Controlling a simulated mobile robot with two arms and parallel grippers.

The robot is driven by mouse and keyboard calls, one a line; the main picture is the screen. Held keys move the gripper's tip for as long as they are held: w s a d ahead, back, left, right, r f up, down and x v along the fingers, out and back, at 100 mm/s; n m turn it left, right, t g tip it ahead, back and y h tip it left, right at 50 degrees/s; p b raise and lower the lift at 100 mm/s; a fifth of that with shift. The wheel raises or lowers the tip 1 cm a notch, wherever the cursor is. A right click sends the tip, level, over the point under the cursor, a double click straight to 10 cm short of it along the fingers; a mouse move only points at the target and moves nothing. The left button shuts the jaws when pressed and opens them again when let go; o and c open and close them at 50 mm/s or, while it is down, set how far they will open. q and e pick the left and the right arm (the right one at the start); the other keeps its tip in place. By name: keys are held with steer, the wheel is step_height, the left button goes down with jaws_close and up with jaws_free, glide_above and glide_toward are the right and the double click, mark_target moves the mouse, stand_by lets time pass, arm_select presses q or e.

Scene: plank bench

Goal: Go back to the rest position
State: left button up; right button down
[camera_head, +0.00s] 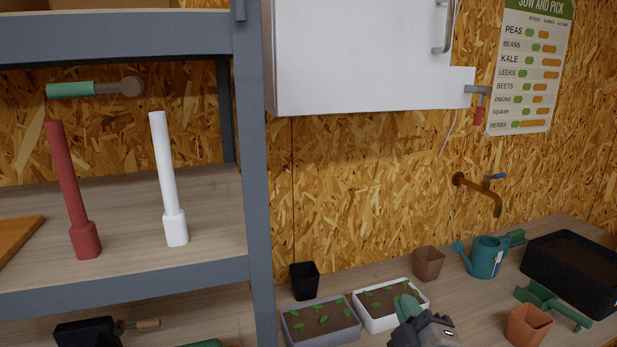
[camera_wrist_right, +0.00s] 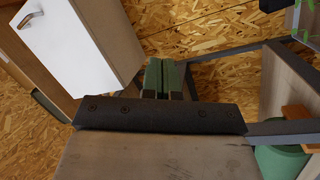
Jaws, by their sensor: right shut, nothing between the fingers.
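My right gripper (camera_head: 407,307) shows at the bottom of the head view, in front of the seedling trays, and hides part of the white one. Its green fingers are shut and empty. They also show close together in the right wrist view (camera_wrist_right: 163,78), with the wall panel behind them. My left gripper is not in view.
A grey shelf (camera_head: 255,200) stands at left with a red tool (camera_head: 72,195) and a white tool (camera_head: 166,185). A white cabinet (camera_head: 360,55) hangs above the bench. A grey seedling tray (camera_head: 288,331), white seedling tray (camera_head: 362,318), watering can (camera_head: 487,257) and black tub (camera_head: 565,283) crowd the bench.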

steer(key=s+d+f+m+g+h, duration=0.1)
steer(key=s+d+f+m+g, duration=0.1)
steer(key=s+f+m+g, duration=0.35)
steer(key=s+d+f+m+g+h, duration=0.25)
steer(key=s+f, duration=0.35)
steer(key=f, duration=0.4)
steer(key=s+f+m+g+y, duration=0.1)
steer(key=s+f+m+g, duration=0.1)
steer(key=s+f+g, duration=0.45)
steer(key=s+f+m+g+y, duration=0.1)
steer(key=s+f+g, duration=0.15)
steer(key=s, duration=0.65)
step_height(320, 180, down, 27)
steer(key=b, duration=0.4)
steer(key=s+d+f+g+b, duration=0.1)
steer(key=s+d+f+b, duration=0.1)
steer(key=s+f, duration=1.5)
step_height(320, 180, down, 4)
steer(key=shift+s+d+r+g+b, duration=0.1)
steer(key=shift+s+d+g+b, duration=0.1)
steer(key=shift+g+b, duration=0.15)
